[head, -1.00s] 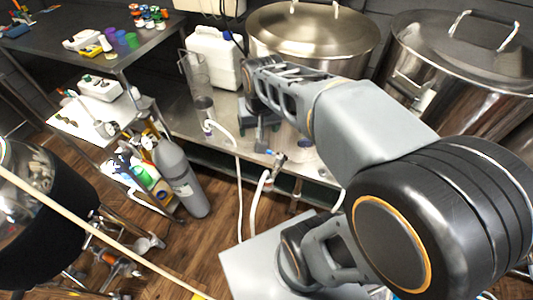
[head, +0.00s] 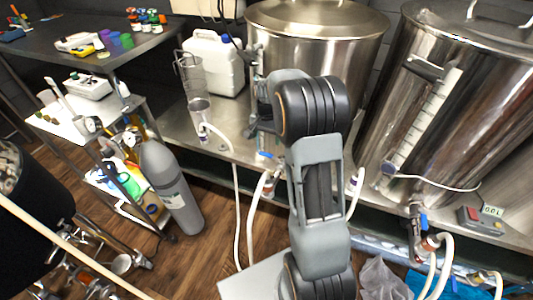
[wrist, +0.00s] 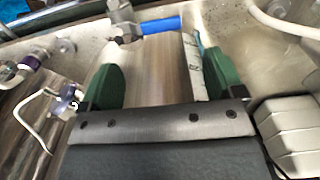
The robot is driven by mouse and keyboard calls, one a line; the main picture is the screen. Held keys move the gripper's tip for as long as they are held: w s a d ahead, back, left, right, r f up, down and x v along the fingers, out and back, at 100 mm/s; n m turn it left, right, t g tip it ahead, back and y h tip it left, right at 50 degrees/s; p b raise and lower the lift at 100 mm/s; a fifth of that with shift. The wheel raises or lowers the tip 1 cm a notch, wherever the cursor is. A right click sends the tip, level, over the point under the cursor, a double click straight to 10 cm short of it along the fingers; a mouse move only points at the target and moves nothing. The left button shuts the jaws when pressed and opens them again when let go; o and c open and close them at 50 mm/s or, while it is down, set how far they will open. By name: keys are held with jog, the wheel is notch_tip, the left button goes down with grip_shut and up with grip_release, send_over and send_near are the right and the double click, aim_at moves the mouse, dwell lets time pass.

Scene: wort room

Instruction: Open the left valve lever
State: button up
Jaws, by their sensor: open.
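The left valve has a blue lever (head: 268,155) and sits low in front of the left kettle (head: 320,50), partly hidden by my arm in the head view. In the wrist view its blue lever (wrist: 160,25) points right from a metal valve body (wrist: 125,27). My gripper (wrist: 160,62) is open, its two green fingers apart with nothing held between them. The lever appears beyond the fingertips, near the top of the wrist view, and no contact shows. In the head view my gripper is mostly hidden behind my arm.
The right kettle (head: 490,110) has its own valve (head: 416,228) with hoses. A white jug (head: 213,62) and a clear measuring cylinder (head: 197,85) stand left of the left kettle. A grey gas cylinder (head: 172,190) stands on the wood floor beside the shelf cart.

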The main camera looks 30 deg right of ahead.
aim_at(266, 154)
notch_tip(266, 154, down, 8)
jog(key=shift+r+b, duration=0.1)
jog(key=shift+b, duration=0.6)
jog(key=c, duration=1.3)
jog(key=shift+a, duration=0.1)
